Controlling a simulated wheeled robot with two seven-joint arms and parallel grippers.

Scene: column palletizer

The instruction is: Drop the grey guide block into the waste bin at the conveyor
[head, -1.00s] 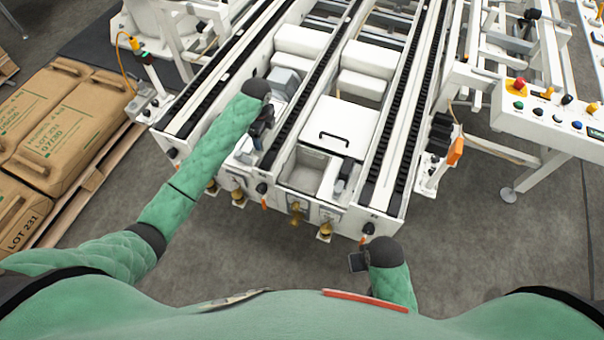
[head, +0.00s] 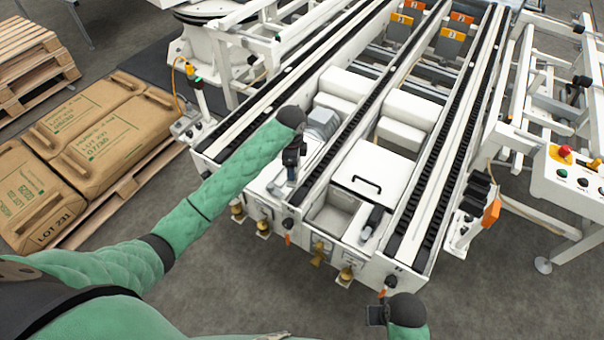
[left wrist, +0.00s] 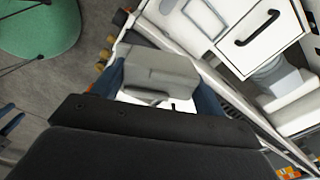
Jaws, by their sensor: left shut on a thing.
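The grey guide block (left wrist: 160,72) sits between the two fingers of my left gripper in the left wrist view. In the head view my left gripper (head: 291,166) is shut and hangs over the left part of the conveyor; the block is not clearly visible there. An open-topped box (head: 335,218) at the conveyor's near end looks like the waste bin. It lies to the right of and nearer than my left gripper, past a dark rail. My right gripper (head: 377,314) is low at the conveyor's near right corner, apart from it; its fingers are too small to read.
A white lid with a black handle (head: 375,176) lies just behind the open box. Black chain rails (head: 343,150) run along the conveyor. A control panel (head: 577,178) stands at the right. Brown sacks (head: 100,143) lie on a pallet at the left. Floor in front is clear.

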